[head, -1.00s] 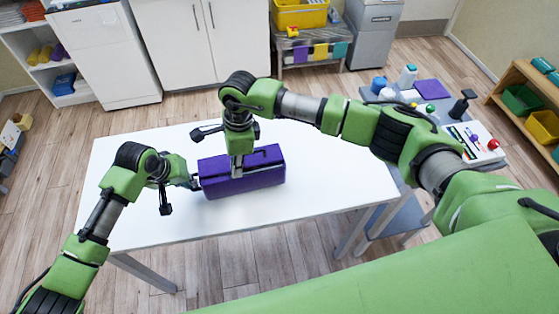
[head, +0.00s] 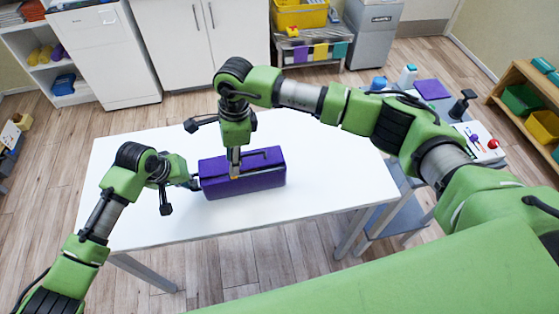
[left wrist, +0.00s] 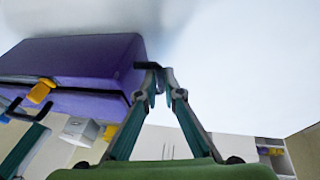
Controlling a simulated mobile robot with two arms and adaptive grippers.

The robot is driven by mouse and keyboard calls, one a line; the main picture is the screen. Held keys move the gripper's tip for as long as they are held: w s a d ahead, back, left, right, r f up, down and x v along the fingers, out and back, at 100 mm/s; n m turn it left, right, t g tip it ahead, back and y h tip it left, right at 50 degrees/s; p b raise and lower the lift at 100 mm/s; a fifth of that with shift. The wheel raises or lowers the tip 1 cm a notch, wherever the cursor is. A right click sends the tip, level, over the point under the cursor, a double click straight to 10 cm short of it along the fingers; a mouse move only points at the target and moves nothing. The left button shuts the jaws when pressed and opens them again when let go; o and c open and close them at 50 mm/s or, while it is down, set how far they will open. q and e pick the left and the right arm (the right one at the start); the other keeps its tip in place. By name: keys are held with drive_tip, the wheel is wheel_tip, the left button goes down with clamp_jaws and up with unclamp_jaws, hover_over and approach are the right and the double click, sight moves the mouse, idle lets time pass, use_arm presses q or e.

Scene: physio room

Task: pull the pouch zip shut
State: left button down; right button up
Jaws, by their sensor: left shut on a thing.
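The purple pouch (head: 262,177) lies on the white table (head: 330,190), with a dark handle on top. In the left wrist view the pouch (left wrist: 75,58) shows a dark seam along its side and an orange zip pull (left wrist: 41,91) at that seam. The zip pull (head: 234,177) shows in the head view right at the tip of my right gripper (head: 235,170), which points down at the pouch's near side. Its finger gap is too small to make out. My left gripper (left wrist: 157,75) is shut on a dark tab (left wrist: 146,66) at the pouch's left end.
A trolley with bottles, a purple pad (head: 432,89) and a board with coloured knobs stands right of the table, partly behind my right arm. A wooden shelf (head: 519,78) with bins is at far right. The tabletop around the pouch is otherwise bare.

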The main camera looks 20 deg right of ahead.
use_arm(q)
drive_tip(key=shift+a, duration=0.1)
use_arm(e)
drive_tip(key=shift+r, duration=2.45)
use_arm(q)
drive_tip(key=c, duration=2.2)
unclamp_jaws()
